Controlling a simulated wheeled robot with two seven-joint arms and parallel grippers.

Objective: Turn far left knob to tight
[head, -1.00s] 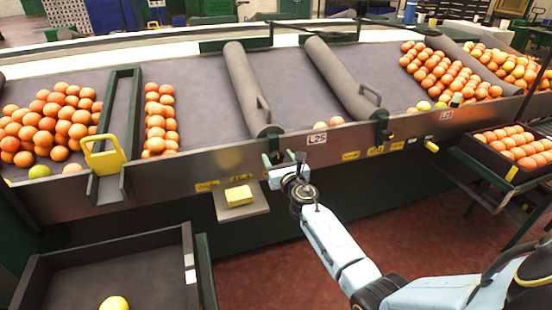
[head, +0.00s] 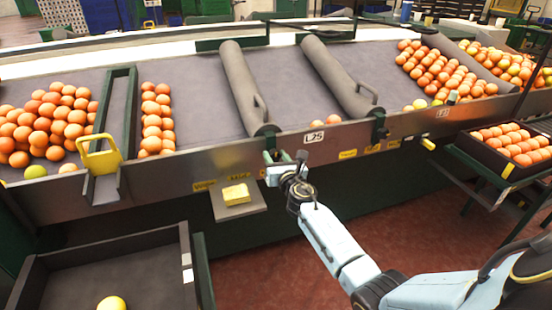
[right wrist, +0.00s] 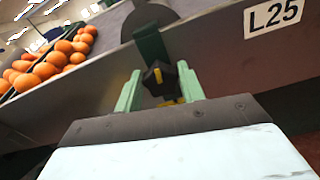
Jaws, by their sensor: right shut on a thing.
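The far left knob (right wrist: 160,78) is a black star-shaped knob on a dark green bracket, below the end of the left grey roller (head: 248,88). My right gripper (head: 284,158) reaches up to it at the front rail. In the right wrist view my right gripper's pale green fingers (right wrist: 160,90) stand on either side of the knob and are shut on it. A bit of yellow shows at the knob's lower edge. In the head view the knob is mostly hidden by the gripper. My left gripper is not in view.
A second roller (head: 340,78) ends at another dark bracket (head: 380,128) further right. A small shelf with a yellow sponge (head: 236,194) juts out left of my right gripper. Oranges lie on the sloped belt (head: 195,100). A dark bin (head: 100,242) stands at lower left.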

